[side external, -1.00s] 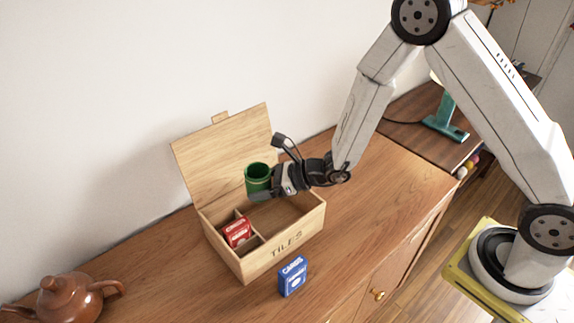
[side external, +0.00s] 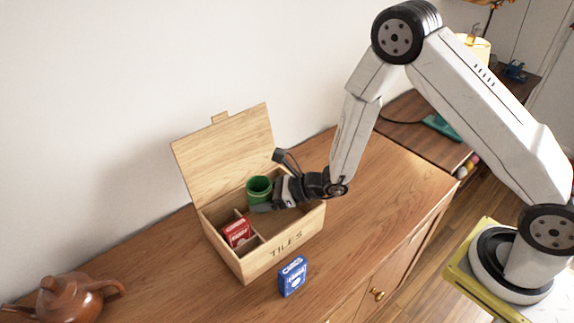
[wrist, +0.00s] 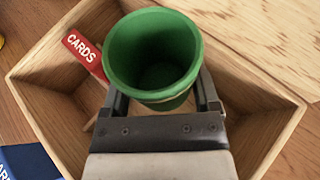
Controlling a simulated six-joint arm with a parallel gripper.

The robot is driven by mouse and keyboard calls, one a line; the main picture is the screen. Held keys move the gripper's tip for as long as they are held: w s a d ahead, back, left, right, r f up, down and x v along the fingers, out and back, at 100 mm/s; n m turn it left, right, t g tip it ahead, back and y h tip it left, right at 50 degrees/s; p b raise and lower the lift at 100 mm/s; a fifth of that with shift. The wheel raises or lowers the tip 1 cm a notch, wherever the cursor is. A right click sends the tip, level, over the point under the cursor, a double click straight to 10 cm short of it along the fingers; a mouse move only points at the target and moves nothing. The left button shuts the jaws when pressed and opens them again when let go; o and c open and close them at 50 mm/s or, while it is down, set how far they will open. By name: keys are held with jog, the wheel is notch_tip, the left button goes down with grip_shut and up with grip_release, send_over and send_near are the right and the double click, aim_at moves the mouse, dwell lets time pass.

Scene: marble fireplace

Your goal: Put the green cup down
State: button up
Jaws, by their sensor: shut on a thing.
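The green cup (side external: 259,188) is upright, its open top facing up. My gripper (side external: 264,206) is shut on it, and in the wrist view the cup (wrist: 153,55) sits between the two fingers (wrist: 160,100). The cup is inside the open wooden box (side external: 287,246) marked TILES, in its larger right compartment near the back. My gripper hides the cup's lower part, so I cannot tell whether it touches the box floor.
A red card pack (side external: 237,232) lies in the box's smaller left compartment. The box's lid (side external: 225,155) stands open at the back. A blue card pack (side external: 292,276) stands in front of the box. A brown teapot (side external: 72,300) is at the left. The cabinet top right of the box is clear.

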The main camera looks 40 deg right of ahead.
jog(key=shift+f, duration=0.6)
jog(key=o, duration=1.1)
jog(key=shift+r, duration=0.2)
jog(key=shift+r, duration=0.5)
jog(key=v, duration=1.2)
jog(key=shift+s+a+f, duration=0.1)
jog(key=shift+f, duration=0.05)
